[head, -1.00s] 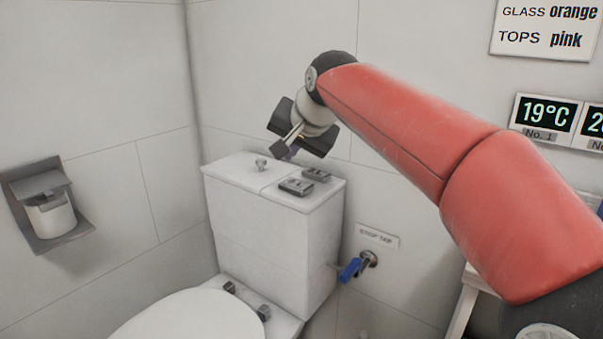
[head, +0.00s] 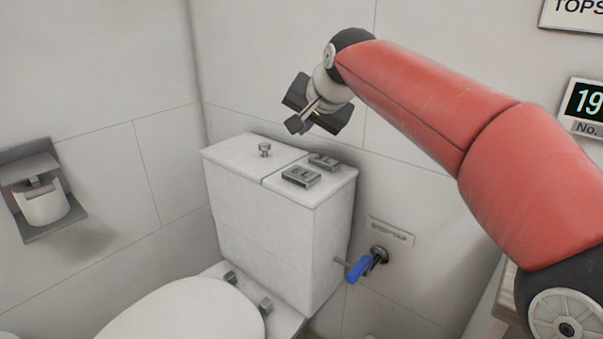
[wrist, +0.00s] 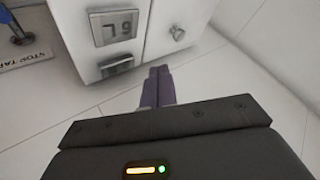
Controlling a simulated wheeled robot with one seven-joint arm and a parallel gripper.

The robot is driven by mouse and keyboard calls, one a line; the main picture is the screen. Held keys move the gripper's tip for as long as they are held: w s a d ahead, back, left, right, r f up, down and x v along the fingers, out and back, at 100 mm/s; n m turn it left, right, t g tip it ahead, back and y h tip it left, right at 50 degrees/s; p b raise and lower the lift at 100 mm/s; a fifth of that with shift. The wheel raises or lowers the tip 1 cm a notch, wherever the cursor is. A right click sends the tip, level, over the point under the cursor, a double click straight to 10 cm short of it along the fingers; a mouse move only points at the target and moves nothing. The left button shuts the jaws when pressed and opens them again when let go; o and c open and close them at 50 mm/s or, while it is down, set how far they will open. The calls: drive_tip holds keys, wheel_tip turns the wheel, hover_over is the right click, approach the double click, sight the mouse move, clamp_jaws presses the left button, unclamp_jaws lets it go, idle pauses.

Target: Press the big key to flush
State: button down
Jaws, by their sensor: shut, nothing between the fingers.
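The white cistern (head: 262,220) has two grey rectangular keys on the right part of its lid. The front key (head: 301,176) looks larger, and bears marks I cannot read surely; it also shows in the wrist view (wrist: 114,27). The smaller, darker back key (head: 324,161) also shows in the wrist view (wrist: 116,65). My gripper (head: 294,125) is shut and empty, above the lid's back edge and apart from both keys. Its fingertips show in the wrist view (wrist: 159,72), pointing past the cistern beside the keys.
A small metal knob (head: 265,149) stands on the lid's left part. A blue-handled stop tap (head: 360,268) is on the wall right of the cistern. The toilet seat lid (head: 185,312) is down in front. A paper holder (head: 40,190) is on the left wall.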

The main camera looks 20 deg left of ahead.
drive_tip(key=b, duration=0.5)
approach(300, 172)
drive_tip(key=shift+w+a+f, duration=0.7)
drive_tip(key=shift+w+a, duration=0.25)
drive_tip(key=shift+w, duration=0.1)
drive_tip(key=shift+w+a+f, duration=0.65)
drive_tip(key=shift+w+a, duration=0.25)
drive_tip(key=shift+w, duration=0.1)
drive_tip(key=shift+f, duration=0.4)
drive_tip(key=shift+f+b, duration=0.95)
drive_tip(key=shift+f, duration=0.05)
idle(0.6)
drive_tip(key=shift+r, duration=0.1)
drive_tip(key=shift+r+p, duration=1.3)
drive_tip(key=shift+r, duration=0.05)
wheel_tip(300, 172, up, 5)
drive_tip(key=p, duration=0.4)
drive_tip(key=shift+p, duration=0.4)
